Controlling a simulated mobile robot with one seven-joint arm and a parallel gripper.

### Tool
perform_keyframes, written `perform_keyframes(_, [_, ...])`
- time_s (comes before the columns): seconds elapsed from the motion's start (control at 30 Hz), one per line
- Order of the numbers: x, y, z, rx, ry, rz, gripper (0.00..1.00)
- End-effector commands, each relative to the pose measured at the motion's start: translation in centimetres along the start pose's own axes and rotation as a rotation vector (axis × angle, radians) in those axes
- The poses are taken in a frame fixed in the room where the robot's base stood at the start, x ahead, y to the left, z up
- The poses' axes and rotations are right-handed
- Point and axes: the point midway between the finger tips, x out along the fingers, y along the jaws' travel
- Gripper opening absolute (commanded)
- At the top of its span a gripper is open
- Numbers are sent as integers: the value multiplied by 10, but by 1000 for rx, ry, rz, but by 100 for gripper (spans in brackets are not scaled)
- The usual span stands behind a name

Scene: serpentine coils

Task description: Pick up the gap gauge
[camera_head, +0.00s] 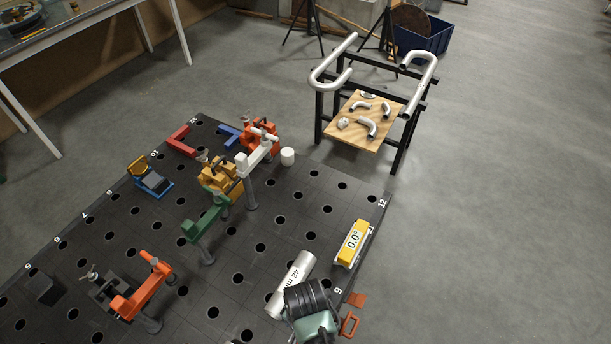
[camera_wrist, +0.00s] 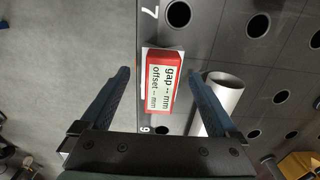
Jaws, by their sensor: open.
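The gap gauge (camera_wrist: 164,84) is a small red box with a white label reading "gap -- mm, offset -- mm". It lies at the edge of the dark perforated table, between the marks 7 and 9. My gripper (camera_wrist: 159,74) is open, with one blue finger on each side of the gauge in the wrist view. Nothing is held, and I cannot tell how far above the gauge the fingertips are. In the head view I cannot make out the gauge; my dark and green arm end covers that part of the table edge.
A pale pipe (camera_wrist: 223,92) lies close to the right finger; it shows in the head view as a silver tube (camera_head: 289,284). A yellow angle gauge (camera_head: 353,243) sits at the table edge. Several clamps, including an orange one (camera_head: 143,289), stand farther left. Floor (camera_head: 490,220) right of the table is clear.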

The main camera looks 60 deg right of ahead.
Motion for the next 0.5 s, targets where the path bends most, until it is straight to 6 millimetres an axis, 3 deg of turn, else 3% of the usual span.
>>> perform_keyframes(0.3, [4, 0, 0, -1, 1, -1, 93])
perform_keyframes(0.5, [4, 0, 0, -1, 1, -1, 57])
